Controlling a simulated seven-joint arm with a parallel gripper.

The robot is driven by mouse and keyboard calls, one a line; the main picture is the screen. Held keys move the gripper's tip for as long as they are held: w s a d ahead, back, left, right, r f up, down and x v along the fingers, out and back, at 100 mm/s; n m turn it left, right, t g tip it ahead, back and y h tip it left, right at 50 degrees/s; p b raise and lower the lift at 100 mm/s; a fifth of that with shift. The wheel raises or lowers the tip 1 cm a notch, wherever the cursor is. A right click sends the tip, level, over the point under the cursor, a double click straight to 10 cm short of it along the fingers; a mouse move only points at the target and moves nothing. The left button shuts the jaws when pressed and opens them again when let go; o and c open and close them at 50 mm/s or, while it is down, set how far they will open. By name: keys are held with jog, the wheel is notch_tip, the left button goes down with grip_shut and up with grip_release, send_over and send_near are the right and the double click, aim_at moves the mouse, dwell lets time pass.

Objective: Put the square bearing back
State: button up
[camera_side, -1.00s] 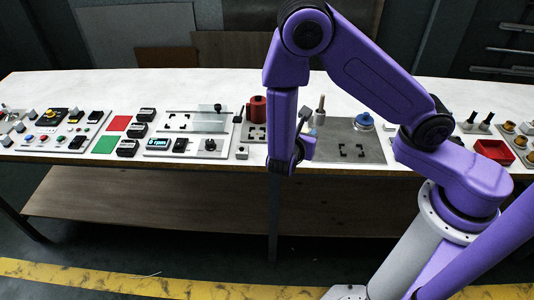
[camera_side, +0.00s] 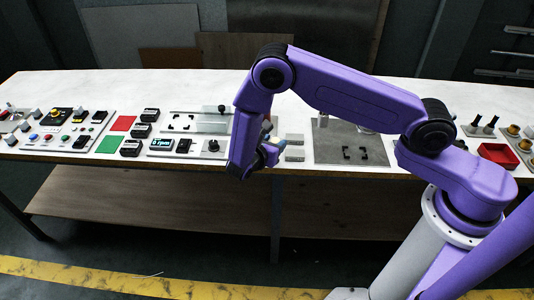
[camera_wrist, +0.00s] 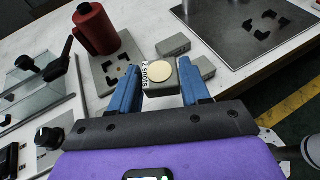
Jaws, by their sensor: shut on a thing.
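My gripper (camera_wrist: 158,70) has its two blue fingers on either side of a small dark grey square block (camera_wrist: 163,86). The block has a round cream disc on top and white lettering on one side; I take it for the square bearing. In the side view my gripper (camera_side: 270,152) is at the front of the bench, and the block is hard to make out there. A light grey plate with black corner brackets (camera_wrist: 101,84) lies just left of the block in the wrist view. A larger dark plate with black corner brackets (camera_side: 376,138) lies to the right.
Two small grey blocks (camera_wrist: 173,44) (camera_wrist: 206,68) lie close by, beyond and right of the held block. A red cylinder (camera_wrist: 96,32) stands at the left plate. A clear panel with black knobs (camera_wrist: 38,84) is further left. A red tray (camera_side: 497,154) is far right.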

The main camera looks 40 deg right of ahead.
jog(key=shift+w+a+f, duration=0.15)
jog(key=shift+w+f, duration=1)
jog(key=shift+f, duration=1.65)
jog(key=shift+f, duration=0.15)
jog(key=o, duration=1.1)
jog(key=shift+s, duration=0.1)
jog(key=shift+c, duration=0.2)
jog(key=v, duration=1.2)
